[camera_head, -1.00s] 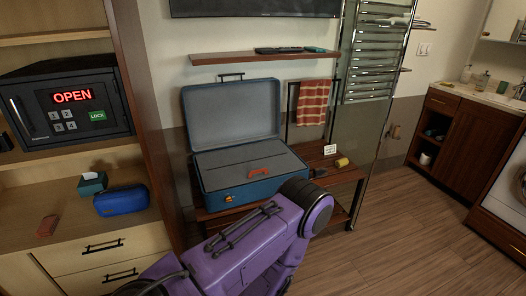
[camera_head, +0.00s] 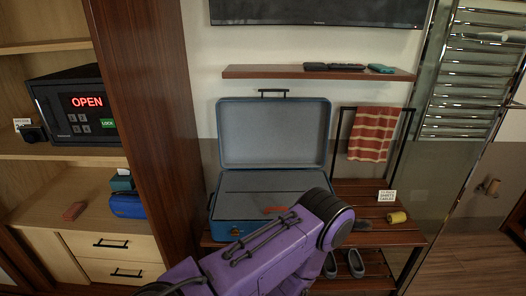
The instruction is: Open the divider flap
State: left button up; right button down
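An open blue suitcase (camera_head: 216,204) stands on a slatted wooden bench, its grey-lined lid (camera_head: 275,135) upright against the wall side. The grey divider flap (camera_head: 250,182) lies flat across the lower half, with a thin dark line along it. A red-orange tab (camera_head: 275,210) sits on the flap near its front. My purple arm crosses the lower middle of the view and covers the suitcase's front right corner. Neither of my grippers shows in the view.
The slatted bench (camera_head: 390,238) carries a small sign (camera_head: 387,196) and a yellow roll (camera_head: 397,217) right of the suitcase. Dark shoes (camera_head: 355,262) sit below. A glass panel stands at right.

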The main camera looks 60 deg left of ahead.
aim_at(265, 196)
jog(key=u, duration=0.75)
jog(key=i, duration=0.9)
jog(key=u, duration=0.85)
